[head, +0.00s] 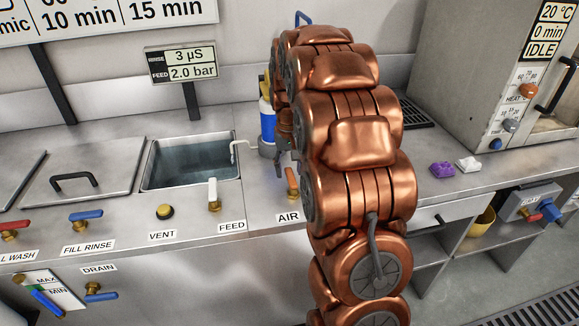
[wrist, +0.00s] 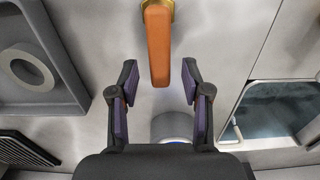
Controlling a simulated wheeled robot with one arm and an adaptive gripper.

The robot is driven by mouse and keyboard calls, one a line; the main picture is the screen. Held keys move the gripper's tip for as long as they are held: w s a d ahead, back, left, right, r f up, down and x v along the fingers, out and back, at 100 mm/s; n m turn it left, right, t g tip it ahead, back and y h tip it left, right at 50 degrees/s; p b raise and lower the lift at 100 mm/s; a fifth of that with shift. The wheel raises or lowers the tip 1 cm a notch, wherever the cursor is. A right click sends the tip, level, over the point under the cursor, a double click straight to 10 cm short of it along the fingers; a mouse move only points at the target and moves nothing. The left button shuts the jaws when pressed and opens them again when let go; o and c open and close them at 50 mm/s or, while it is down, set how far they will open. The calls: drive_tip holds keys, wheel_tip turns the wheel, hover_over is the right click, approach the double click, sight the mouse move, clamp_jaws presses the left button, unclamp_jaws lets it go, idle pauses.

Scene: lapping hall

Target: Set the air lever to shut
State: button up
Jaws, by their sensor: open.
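The air lever (head: 292,184) is an orange handle on the metal bench front, above the AIR label (head: 288,217). My arm partly hides it in the head view. In the wrist view the orange lever (wrist: 157,45) comes in from the top edge, with its brass mount partly showing. My gripper (wrist: 159,76) is open, with one finger on each side of the lever's free end in the picture. A gap shows on both sides, and nothing is held. I cannot tell whether the fingers are at the lever's height.
Left of the lever are the white feed lever (head: 213,193), the vent knob (head: 165,211) and an open basin (head: 190,160). A blue bottle (head: 267,122) stands behind my arm.

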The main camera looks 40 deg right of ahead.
drive_tip(key=shift+f, duration=0.1)
clamp_jaws()
idle(0.3)
idle(0.4)
